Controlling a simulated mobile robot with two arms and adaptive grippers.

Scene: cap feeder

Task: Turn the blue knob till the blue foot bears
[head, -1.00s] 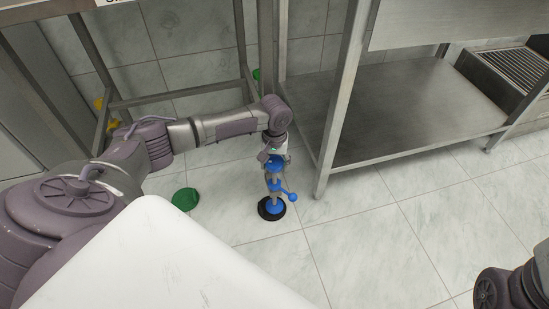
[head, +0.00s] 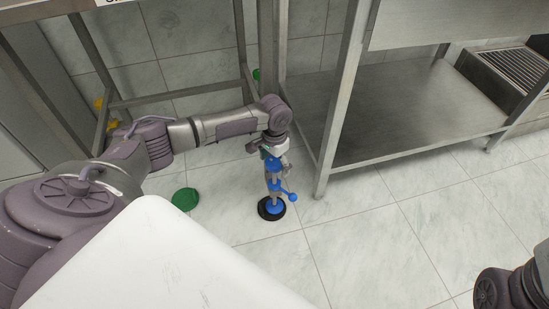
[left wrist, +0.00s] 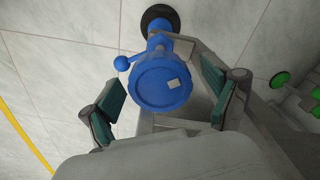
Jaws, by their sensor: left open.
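The blue knob (left wrist: 160,84) is a round cap with a small pale square mark, seen nearly from above in the left wrist view. In the head view the knob (head: 273,165) is partly covered by my gripper. A blue lever with a ball end (head: 292,197) sticks out below it. The blue foot (head: 273,206) is at the bottom, with a black round pad at the floor; whether it bears is not clear. My left gripper (head: 269,152) is open above the knob, its green-padded fingers apart on either side. My right gripper is out of view.
A steel table leg (head: 322,175) and its low shelf (head: 410,110) stand close on the right. A green disc (head: 185,199) lies on the floor to the left. A steel frame stands behind. The tiled floor in front is clear.

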